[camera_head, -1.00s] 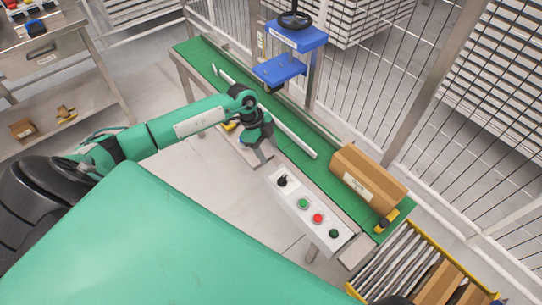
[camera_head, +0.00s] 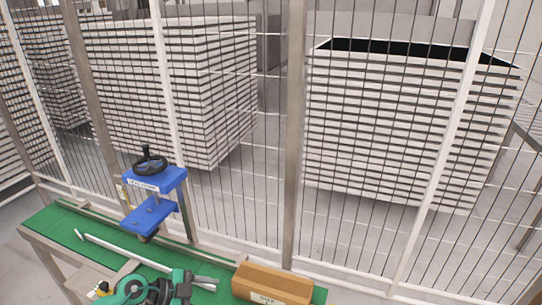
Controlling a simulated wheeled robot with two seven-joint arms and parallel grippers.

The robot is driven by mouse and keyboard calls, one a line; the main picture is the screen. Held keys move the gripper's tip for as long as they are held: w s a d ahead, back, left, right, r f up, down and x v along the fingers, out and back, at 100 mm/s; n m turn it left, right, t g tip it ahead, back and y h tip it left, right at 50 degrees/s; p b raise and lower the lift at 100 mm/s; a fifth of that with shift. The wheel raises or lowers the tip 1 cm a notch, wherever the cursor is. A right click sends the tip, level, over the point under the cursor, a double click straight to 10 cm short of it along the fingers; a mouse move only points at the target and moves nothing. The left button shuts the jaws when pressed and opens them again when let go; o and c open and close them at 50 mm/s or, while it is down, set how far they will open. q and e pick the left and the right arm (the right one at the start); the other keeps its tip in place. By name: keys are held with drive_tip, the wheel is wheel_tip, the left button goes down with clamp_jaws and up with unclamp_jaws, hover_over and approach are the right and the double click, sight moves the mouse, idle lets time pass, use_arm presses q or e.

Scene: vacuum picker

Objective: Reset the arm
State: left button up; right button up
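A brown cardboard box (camera_head: 272,284) lies on the belt to the right of the fingers, partly cut off by the bottom edge. My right gripper is out of view.
A blue press-like fixture with a black handwheel (camera_head: 150,160) stands at the conveyor's back edge.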

use_arm(q)
wheel_tip(320, 180, up, 12)
drive_tip(key=d+n+t, duration=0.2)
drive_tip(key=n+t, duration=0.6)
drive_tip(key=t, duration=0.5)
drive_tip(key=s+a+f+n+g+y, duration=0.2)
drive_tip(key=s+a+f+n+y, duration=0.45)
drive_tip(key=a+n+y, duration=0.5)
drive_tip(key=s+d+f+m+g, duration=0.1)
drive_tip(key=s+d+f+g, duration=0.1)
drive_tip(key=s+f+g, duration=0.6)
drive_tip(key=s+d+f+m+g, duration=0.1)
drive_tip(key=s+f+g, duration=0.15)
drive_tip(key=s, duration=0.85)
wheel_tip(320, 180, down, 32)
drive_tip(key=s+r+g, duration=0.1)
drive_tip(key=s+g, duration=0.1)
drive_tip(key=s+a+f+g, duration=0.1)
drive_tip(key=s+a+f, duration=0.2)
drive_tip(key=s+f, duration=1.5)
drive_tip(key=shift+s+f+m, duration=0.15)
drive_tip(key=shift+f+m, duration=0.3)
drive_tip(key=shift+f, duration=0.1)
